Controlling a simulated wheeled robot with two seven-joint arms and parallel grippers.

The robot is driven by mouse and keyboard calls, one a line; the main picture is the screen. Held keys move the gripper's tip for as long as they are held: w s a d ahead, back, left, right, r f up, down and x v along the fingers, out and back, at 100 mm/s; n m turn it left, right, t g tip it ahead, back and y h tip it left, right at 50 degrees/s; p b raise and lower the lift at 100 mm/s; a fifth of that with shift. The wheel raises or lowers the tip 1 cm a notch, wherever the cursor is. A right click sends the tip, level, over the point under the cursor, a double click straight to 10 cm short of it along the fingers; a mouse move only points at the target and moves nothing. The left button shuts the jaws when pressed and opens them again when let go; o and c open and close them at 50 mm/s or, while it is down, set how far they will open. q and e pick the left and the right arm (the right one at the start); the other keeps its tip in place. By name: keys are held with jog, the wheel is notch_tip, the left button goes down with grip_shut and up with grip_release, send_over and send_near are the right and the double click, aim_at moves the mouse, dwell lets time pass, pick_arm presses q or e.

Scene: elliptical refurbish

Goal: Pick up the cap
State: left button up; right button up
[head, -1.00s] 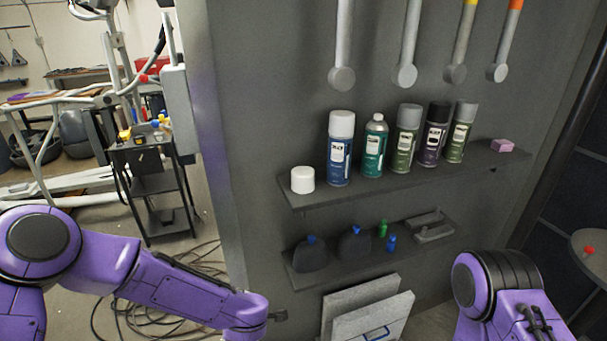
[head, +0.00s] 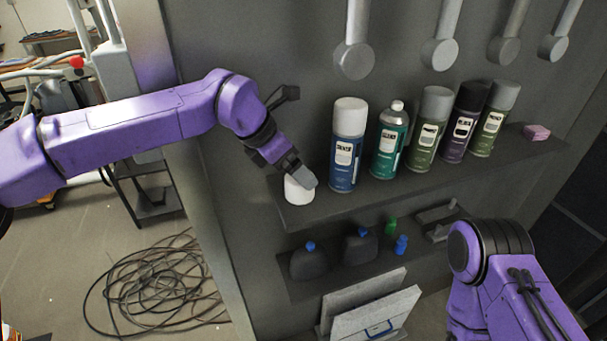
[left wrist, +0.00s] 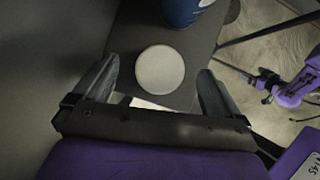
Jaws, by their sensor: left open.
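The white cap (head: 299,190) stands at the left end of the upper grey shelf (head: 345,207), beside the blue spray can (head: 348,145). My left gripper (head: 298,172) is over the cap and hides part of its top. In the left wrist view the cap (left wrist: 160,70) shows as a round white disc between the two open fingers of my left gripper (left wrist: 158,85), with a gap on each side. My right arm (head: 495,275) is at the lower right; its gripper is out of the picture.
More spray cans, such as the teal can (head: 390,140), stand in a row right of the blue can. A pink block (head: 537,132) lies at the shelf's right end. A lower shelf (head: 335,277) holds dark bottles. Cables (head: 160,285) lie on the floor.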

pick_arm(q)
jog(key=shift+s+d+f+p, duration=0.15)
jog(key=shift+s+p, duration=0.15)
jog(key=shift+s, duration=0.2)
jog(key=shift+s+d+f+p, duration=0.1)
jog(key=shift+s+p, duration=0.2)
jog(key=shift+s, duration=0.2)
jog(key=shift+w+d+f+p, duration=0.2)
jog(key=shift+f+p, duration=0.35)
jog(key=shift+f, duration=0.15)
jog(key=w+f, duration=0.1)
jog(key=f, duration=0.1)
jog(key=w+d+f, duration=0.1)
jog(key=w, duration=0.1)
jog(key=shift+w+d+f, duration=0.1)
jog(key=shift+w+f, duration=0.15)
jog(key=shift+f, duration=0.1)
jog(key=shift+s+r, duration=0.15)
jog(key=shift+s, duration=0.15)
jog(key=shift+s+d+r, duration=0.1)
jog(key=shift+s+r, duration=0.05)
jog(key=shift+s, duration=0.1)
jog(key=c, duration=0.8)
jog(key=shift+w, duration=0.15)
jog(key=shift+c, duration=0.8)
pick_arm(e)
notch_tip(320, 180, up, 2)
jog(key=shift+a+r, duration=0.1)
jog(key=shift+r, duration=0.15)
